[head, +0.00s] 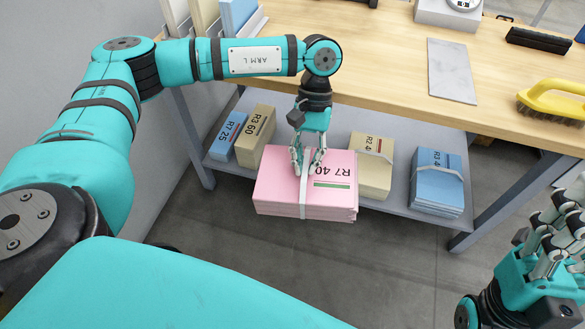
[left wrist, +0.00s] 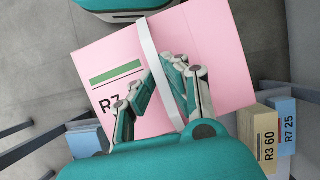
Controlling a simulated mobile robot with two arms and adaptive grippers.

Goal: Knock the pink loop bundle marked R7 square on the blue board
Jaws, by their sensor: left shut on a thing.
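The pink bundle marked R7 40 (head: 275,188) is a thick stack with a pale strap around its middle. It is in front of the lower shelf in the head view, and its sheets look slightly uneven at the right front corner. My left gripper (head: 307,172) points down and is shut on the strap at its top. The left wrist view shows the fingers (left wrist: 160,95) at the strap over the pink top (left wrist: 210,45). My right gripper (head: 562,228) is at the lower right edge, partly cut off, away from the bundle. I see no blue board.
The lower shelf (head: 395,203) holds blue R7 25 (head: 229,138), tan R3 60 (head: 254,138), a tan R2 bundle (head: 372,178) and a blue R2 bundle (head: 437,190). The wooden tabletop (head: 370,60) above carries a grey plate (head: 452,70), a yellow-handled brush (head: 553,98) and a black block (head: 538,40).

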